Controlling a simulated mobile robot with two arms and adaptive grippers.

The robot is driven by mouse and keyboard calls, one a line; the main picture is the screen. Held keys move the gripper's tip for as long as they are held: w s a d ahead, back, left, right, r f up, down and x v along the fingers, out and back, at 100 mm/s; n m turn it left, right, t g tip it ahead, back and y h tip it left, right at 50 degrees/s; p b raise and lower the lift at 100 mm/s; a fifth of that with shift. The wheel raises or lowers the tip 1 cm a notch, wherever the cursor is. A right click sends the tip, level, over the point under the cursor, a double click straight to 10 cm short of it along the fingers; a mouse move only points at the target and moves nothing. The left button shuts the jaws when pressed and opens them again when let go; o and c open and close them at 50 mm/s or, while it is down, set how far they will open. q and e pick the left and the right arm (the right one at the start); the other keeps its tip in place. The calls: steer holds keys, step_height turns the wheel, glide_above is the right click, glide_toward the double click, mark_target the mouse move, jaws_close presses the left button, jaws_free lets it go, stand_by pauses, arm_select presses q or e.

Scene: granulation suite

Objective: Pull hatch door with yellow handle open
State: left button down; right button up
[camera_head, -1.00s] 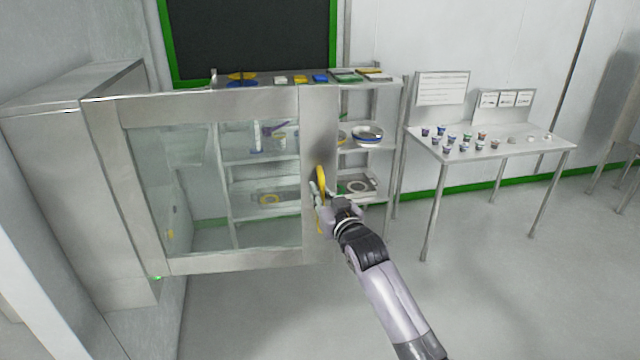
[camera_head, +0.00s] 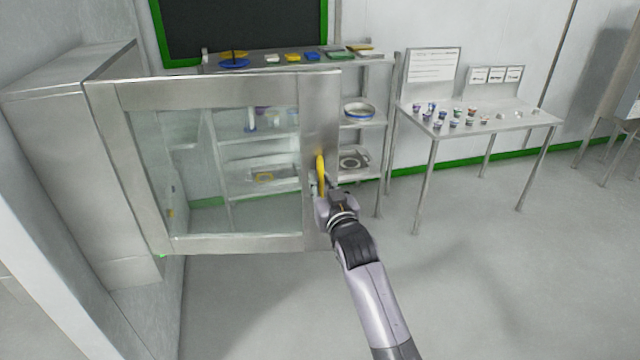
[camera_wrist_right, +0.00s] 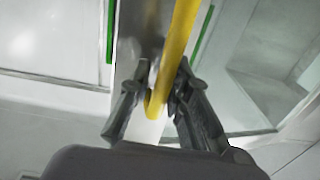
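The hatch door (camera_head: 220,94) is a steel frame with a clear pane, standing swung out from the steel hatch box (camera_head: 60,150) on the left. Its yellow handle (camera_head: 320,174) is an upright bar near the door's right edge. My right gripper (camera_head: 322,186) is at the handle's lower part. In the right wrist view, the yellow handle (camera_wrist_right: 178,45) runs between the two fingers of my right gripper (camera_wrist_right: 163,82), which look closed against its lower end. My left gripper is in neither view.
A shelf rack (camera_head: 385,120) with dishes and colored items stands behind the door, partly seen through the pane. A steel table (camera_head: 480,123) with several small cups stands to the right. The floor (camera_head: 500,270) in front is clear.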

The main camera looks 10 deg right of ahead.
steer(key=shift+o, duration=1.3)
steer(key=shift+s, duration=0.1)
steer(key=shift+o, duration=0.2)
steer(key=shift+f, duration=0.15)
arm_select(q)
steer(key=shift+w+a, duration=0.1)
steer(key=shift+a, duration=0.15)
arm_select(e)
steer(key=s+d, duration=0.2)
steer(key=s, duration=0.9)
steer(key=shift+s, duration=0.35)
steer(key=shift+d, duration=0.1)
